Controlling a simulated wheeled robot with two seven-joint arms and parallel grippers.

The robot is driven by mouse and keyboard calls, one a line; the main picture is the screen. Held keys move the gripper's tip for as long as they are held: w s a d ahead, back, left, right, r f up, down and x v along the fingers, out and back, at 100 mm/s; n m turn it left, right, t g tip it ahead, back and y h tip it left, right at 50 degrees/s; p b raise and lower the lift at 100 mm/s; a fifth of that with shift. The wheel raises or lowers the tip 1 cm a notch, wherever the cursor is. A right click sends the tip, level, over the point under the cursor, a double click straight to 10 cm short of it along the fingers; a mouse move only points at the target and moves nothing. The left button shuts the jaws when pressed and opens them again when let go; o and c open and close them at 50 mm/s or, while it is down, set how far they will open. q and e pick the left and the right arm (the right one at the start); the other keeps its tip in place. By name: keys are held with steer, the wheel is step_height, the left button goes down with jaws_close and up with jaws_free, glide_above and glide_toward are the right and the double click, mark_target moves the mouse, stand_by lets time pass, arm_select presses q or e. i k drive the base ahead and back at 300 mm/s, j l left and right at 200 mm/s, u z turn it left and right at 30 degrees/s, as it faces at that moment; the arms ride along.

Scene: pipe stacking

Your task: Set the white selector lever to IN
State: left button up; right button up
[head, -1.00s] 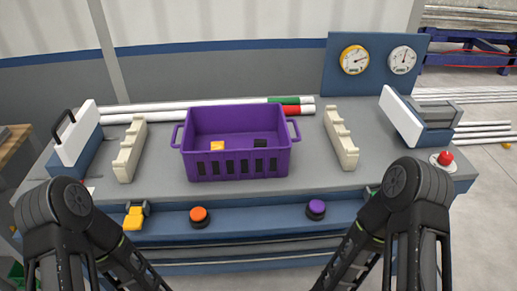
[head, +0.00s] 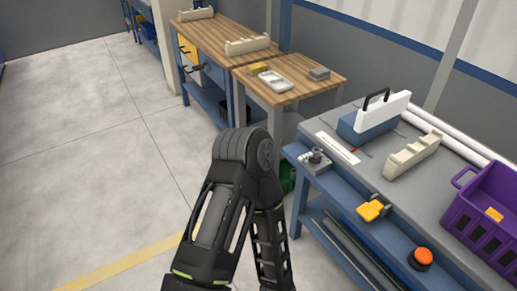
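I cannot clearly make out a white selector lever or the word IN. At the left end of the grey workbench (head: 375,178) lies a narrow white plate (head: 338,148) with a small red mark near its right edge. Just in front of it is a small metal fitting with a grey knob (head: 316,156). These parts are too small to tell a lever setting. Part of my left arm shows in the lower middle, left of the bench, but its fingertips are out of view. My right gripper is out of view.
A blue-and-white box with a black handle (head: 376,117), a cream notched rack (head: 412,156) and a purple crate (head: 489,213) stand on the bench. A yellow part (head: 372,210) and an orange button (head: 421,257) are at its front. Wooden tables (head: 290,84) stand behind. Floor at left is clear.

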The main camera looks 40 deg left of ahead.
mark_target(316, 151)
steer(key=j+u, duration=0.1)
steer(key=u, duration=0.65)
